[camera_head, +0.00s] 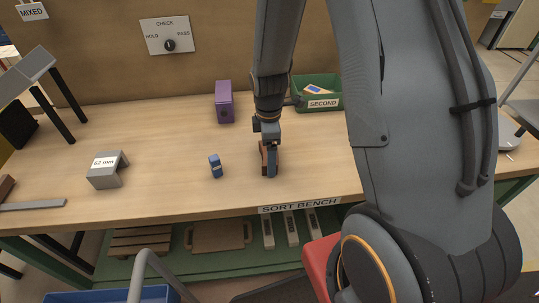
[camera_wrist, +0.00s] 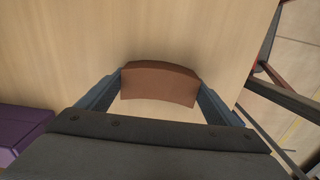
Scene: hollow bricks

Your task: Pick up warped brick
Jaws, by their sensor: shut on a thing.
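The warped brick (camera_wrist: 160,83) is reddish brown with a bowed top edge. In the wrist view it sits between the two fingers of my gripper (camera_wrist: 160,92), one finger against each end. In the head view my gripper (camera_head: 269,165) points down at the bench, right of the middle, and the brick (camera_head: 264,158) shows only as a small brown patch, mostly hidden by the fingers. My gripper is shut on the brick. I cannot tell whether the brick touches the bench top or is just above it.
On the sort bench (camera_head: 180,140) stand a small blue object (camera_head: 215,166) left of my gripper, a purple block (camera_head: 224,102) behind, a grey "62 mm" gauge (camera_head: 107,170) at left and a green "SECOND" bin (camera_head: 318,84) at back right. A check dial (camera_head: 166,36) is on the back panel.

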